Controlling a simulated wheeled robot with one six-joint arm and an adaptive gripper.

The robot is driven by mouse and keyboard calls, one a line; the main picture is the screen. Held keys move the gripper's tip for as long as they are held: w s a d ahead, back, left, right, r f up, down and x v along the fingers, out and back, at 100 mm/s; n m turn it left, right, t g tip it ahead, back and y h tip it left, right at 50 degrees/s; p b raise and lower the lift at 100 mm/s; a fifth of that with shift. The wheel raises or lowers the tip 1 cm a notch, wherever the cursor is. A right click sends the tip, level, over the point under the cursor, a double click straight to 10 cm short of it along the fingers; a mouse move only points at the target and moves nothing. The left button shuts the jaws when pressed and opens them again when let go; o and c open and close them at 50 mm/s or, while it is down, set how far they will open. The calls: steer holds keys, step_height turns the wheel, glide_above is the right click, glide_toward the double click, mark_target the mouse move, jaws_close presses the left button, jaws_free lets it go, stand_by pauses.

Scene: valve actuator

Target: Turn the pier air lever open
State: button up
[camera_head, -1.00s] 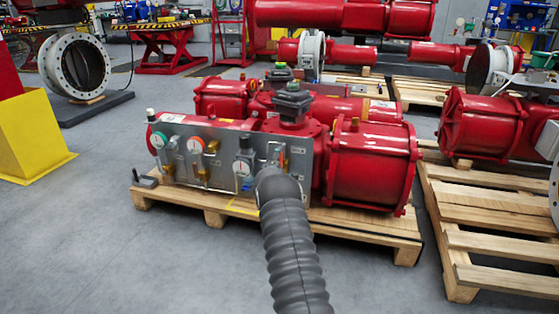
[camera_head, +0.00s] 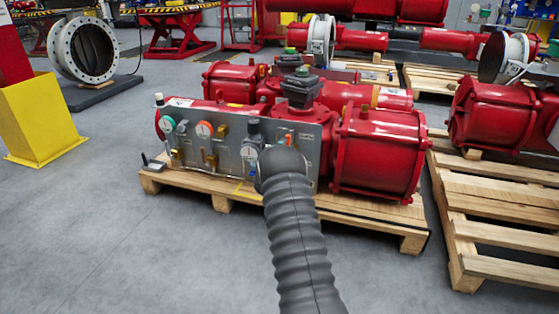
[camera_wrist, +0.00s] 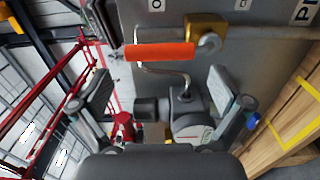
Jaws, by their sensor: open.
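The lever with an orange grip (camera_wrist: 160,52) shows in the wrist view, beside a brass valve body (camera_wrist: 207,35) on the grey panel. A bent metal tube runs just below the grip. My gripper (camera_wrist: 160,84) is open, with one finger to the left and one to the right, both below the orange grip. Nothing is between the fingers in contact with the lever that I can see. In the head view, my arm hides the gripper and most of the lever area; a small orange part (camera_head: 288,139) shows above the arm's end.
The grey panel (camera_head: 228,146) carries gauges and brass fittings on the red actuator (camera_head: 378,150). It stands on a wooden pallet (camera_head: 335,212). Another pallet (camera_head: 500,238) is at right. A yellow bin (camera_head: 40,120) stands at left. The floor in front is clear.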

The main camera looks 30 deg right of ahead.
steer(key=v, duration=0.5)
steer(key=shift+s+a, duration=0.3)
